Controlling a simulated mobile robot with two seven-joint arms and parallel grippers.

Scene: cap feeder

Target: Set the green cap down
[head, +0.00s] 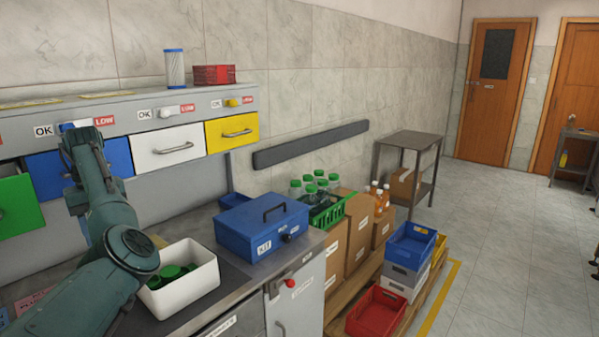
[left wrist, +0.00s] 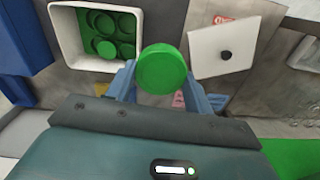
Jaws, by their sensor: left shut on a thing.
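The green cap (left wrist: 162,70) shows in the left wrist view, between the light blue fingers of my left gripper (left wrist: 164,82), which is shut on it. A white bin (left wrist: 66,48) with several green caps (left wrist: 104,36) inside lies to the upper left of the held cap there. In the head view the white bin (head: 190,297) stands on the counter beside my left arm, with green caps (head: 172,272) in it. My left gripper and the held cap are hidden in the head view. My right gripper is not in view.
A white plate with a black knob (left wrist: 210,50) is right of the held cap in the left wrist view. A blue kit box (head: 250,230) stands behind the bin on the counter (head: 205,314). Blue (head: 115,157), white (head: 160,158) and yellow (head: 225,144) drawers line the wall.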

